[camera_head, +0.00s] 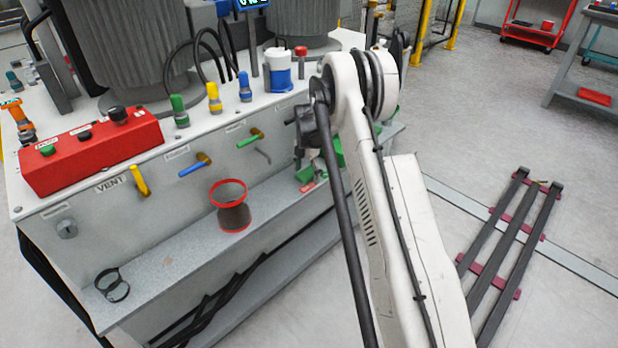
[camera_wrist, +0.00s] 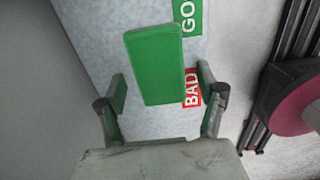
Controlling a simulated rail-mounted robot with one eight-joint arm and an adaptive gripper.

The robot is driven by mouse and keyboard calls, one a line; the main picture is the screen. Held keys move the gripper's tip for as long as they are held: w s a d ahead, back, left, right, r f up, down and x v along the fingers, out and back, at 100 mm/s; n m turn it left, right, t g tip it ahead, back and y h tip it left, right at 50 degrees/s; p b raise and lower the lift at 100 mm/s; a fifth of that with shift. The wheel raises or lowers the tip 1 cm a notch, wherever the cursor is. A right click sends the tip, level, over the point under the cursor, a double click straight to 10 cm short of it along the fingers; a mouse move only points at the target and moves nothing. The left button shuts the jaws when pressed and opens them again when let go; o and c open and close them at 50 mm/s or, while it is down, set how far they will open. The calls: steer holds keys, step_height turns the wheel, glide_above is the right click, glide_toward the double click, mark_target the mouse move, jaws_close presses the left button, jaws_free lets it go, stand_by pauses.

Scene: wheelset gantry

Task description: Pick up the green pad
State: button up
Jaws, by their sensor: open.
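The green pad (camera_wrist: 155,62) is a flat rectangular block on the grey shelf, slightly tilted in the wrist view. My gripper (camera_wrist: 162,85) is open, with its green-lined fingers to the left and right of the pad's near end. The fingers are apart from the pad in the picture, and nothing is held. A green GO label (camera_wrist: 189,16) and a red BAD label (camera_wrist: 191,88) lie along the pad's right side. In the head view my arm partly hides this end of the shelf. Green patches show there, but I cannot tell pad from fingers.
The shelf (camera_head: 165,262) runs along the bench front, below several coloured valve handles. A red-rimmed cup (camera_head: 232,207) and a black ring clamp (camera_head: 112,285) stand on it. A dark rack (camera_head: 508,247) lies on the floor at right.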

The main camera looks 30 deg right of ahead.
mark_target(309, 174)
steer(key=c, duration=1.1)
steer(key=shift+r, duration=0.2)
steer(key=shift+s+r+p, duration=0.25)
steer(key=shift+r+p, duration=0.3)
steer(key=shift+p, duration=0.05)
steer(key=r+p, duration=0.1)
steer(key=r, duration=0.2)
steer(key=r+p, duration=0.1)
steer(key=r, duration=0.2)
steer(key=shift+s+d, duration=0.15)
steer(key=shift+s, duration=0.05)
steer(key=s+d+p, duration=0.1)
steer(key=s, duration=0.5)
steer(key=s+d+p, duration=0.1)
steer(key=s+d, duration=0.1)
steer(key=s, duration=0.4)
steer(key=s+d+p, duration=0.1)
steer(key=s+d, duration=0.1)
steer(key=s, duration=0.4)
steer(key=shift+s+d+f, duration=0.15)
steer(key=shift+d+f, duration=0.05)
steer(key=shift+d, duration=0.05)
